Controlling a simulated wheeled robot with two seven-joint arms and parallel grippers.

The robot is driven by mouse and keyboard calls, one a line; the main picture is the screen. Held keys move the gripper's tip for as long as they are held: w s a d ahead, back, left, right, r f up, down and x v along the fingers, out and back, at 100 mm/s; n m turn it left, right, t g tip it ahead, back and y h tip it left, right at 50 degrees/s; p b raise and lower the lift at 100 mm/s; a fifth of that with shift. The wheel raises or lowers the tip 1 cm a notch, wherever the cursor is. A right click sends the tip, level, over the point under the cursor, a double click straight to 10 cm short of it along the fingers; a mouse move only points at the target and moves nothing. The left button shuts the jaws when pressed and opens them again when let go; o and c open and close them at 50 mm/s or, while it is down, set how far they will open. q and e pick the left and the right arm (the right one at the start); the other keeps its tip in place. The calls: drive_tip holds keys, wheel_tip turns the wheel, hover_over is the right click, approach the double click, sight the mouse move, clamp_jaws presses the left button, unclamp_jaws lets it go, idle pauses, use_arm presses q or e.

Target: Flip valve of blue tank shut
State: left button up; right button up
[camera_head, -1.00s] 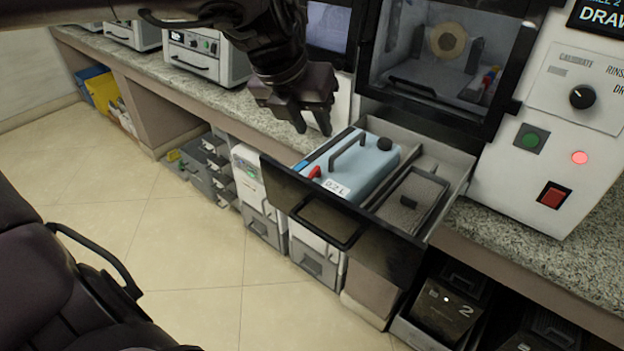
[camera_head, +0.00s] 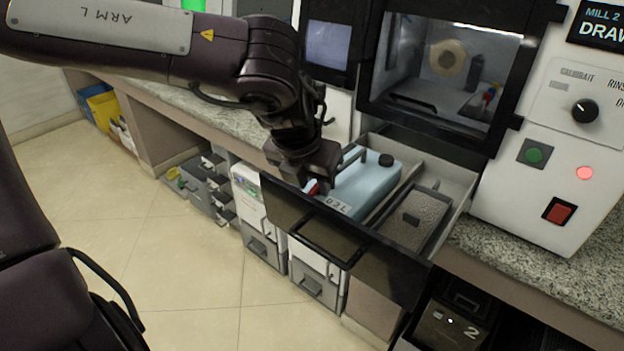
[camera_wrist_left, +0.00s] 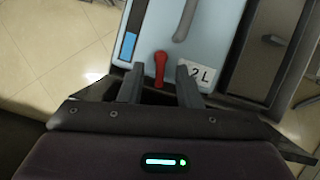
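The light blue tank (camera_head: 366,190) sits in the left part of the open drawer, with a grey handle and a black cap on top. Its red valve lever (camera_head: 313,187) is at the front left of the tank, partly hidden by my left gripper (camera_head: 308,180). In the left wrist view the red lever (camera_wrist_left: 160,68) shows between the two fingers of my left gripper (camera_wrist_left: 160,78). The fingers are apart, with gaps beside the lever, so the gripper is open. A "2 L" label (camera_wrist_left: 201,76) is right of the lever. My right gripper is not in view.
The drawer front (camera_head: 340,243) has a black handle. The machine window (camera_head: 440,60) is behind, and a control panel (camera_head: 560,150) is on the right.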

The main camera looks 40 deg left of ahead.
use_arm(q)
clamp_jaws()
drive_tip(key=shift+a+m, duration=0.1)
drive_tip(key=shift+m, duration=0.4)
drive_tip(key=shift+a+m+h, duration=0.2)
drive_tip(key=shift+m+h, duration=0.3)
drive_tip(key=shift+m, duration=0.4)
unclamp_jaws()
